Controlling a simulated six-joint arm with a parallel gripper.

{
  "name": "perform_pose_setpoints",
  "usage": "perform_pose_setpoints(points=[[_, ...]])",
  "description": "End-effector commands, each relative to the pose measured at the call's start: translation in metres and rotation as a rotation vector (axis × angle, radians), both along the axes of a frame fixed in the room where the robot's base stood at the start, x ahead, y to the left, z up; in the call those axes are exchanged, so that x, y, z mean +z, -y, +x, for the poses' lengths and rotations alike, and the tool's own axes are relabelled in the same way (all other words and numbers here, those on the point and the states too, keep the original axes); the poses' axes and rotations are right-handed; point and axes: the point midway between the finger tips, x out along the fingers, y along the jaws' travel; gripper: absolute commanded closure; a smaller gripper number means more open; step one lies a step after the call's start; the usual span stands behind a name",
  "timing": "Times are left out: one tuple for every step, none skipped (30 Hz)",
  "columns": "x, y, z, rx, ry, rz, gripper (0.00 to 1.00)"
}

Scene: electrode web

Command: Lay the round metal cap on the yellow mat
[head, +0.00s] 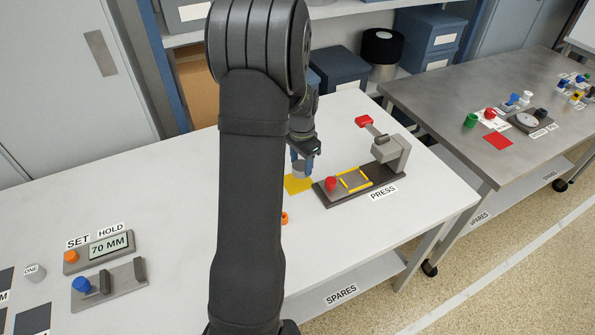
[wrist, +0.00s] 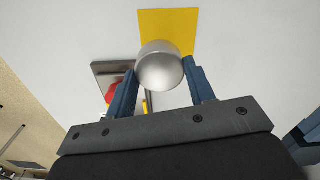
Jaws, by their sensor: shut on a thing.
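The round metal cap (wrist: 160,66) is silver and sits between the blue fingers of my gripper (wrist: 158,85) in the wrist view. My gripper is shut on it. In the head view the cap (head: 299,168) shows as a small grey shape under my gripper (head: 301,163), partly hidden by my arm. The yellow mat (head: 297,186) lies on the white table, left of the press. In the wrist view the mat (wrist: 166,22) lies behind the cap, which overlaps its lower part. I cannot tell whether the cap touches the mat.
The press (head: 362,178) with a red knob (head: 331,184) stands close to the mat's right. An orange object (head: 284,218) lies in front, partly behind my arm. The 70 MM display unit (head: 103,247) stands at the left. A grey table (head: 460,95) with small parts is at the right.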

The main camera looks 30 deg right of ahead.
Motion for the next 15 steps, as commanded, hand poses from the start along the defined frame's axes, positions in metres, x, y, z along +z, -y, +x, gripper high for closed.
perform_pose_setpoints(points=[[-0.004, -0.003, 0.006, 0.003, -0.001, 0.001, 0.8], [-0.006, -0.004, 0.008, 0.002, 0.0, 0.0, 0.8], [-0.007, -0.005, 0.011, 0.001, 0.0, 0.0, 0.8], [-0.008, -0.006, 0.012, 0.001, 0.001, -0.001, 0.8], [-0.009, -0.006, 0.013, 0.0, 0.001, -0.001, 0.8], [-0.011, -0.006, 0.013, 0.0, 0.0, 0.0, 0.8], [-0.013, -0.007, 0.013, 0.0, 0.0, 0.0, 0.8], [-0.016, -0.007, 0.013, 0.0, -0.001, 0.001, 0.8], [-0.021, -0.007, 0.013, 0.0, -0.003, 0.001, 0.8], [-0.026, -0.007, 0.013, 0.0, -0.003, 0.001, 0.8], [-0.03, -0.007, 0.013, 0.0, -0.003, 0.001, 0.8], [-0.037, -0.007, 0.012, 0.0, -0.005, 0.002, 0.8], [-0.041, -0.007, 0.013, 0.0, -0.005, 0.002, 0.8], [-0.045, -0.006, 0.013, 0.0, -0.003, 0.001, 0.8], [-0.048, -0.006, 0.013, 0.0, -0.003, 0.0, 0.8]])
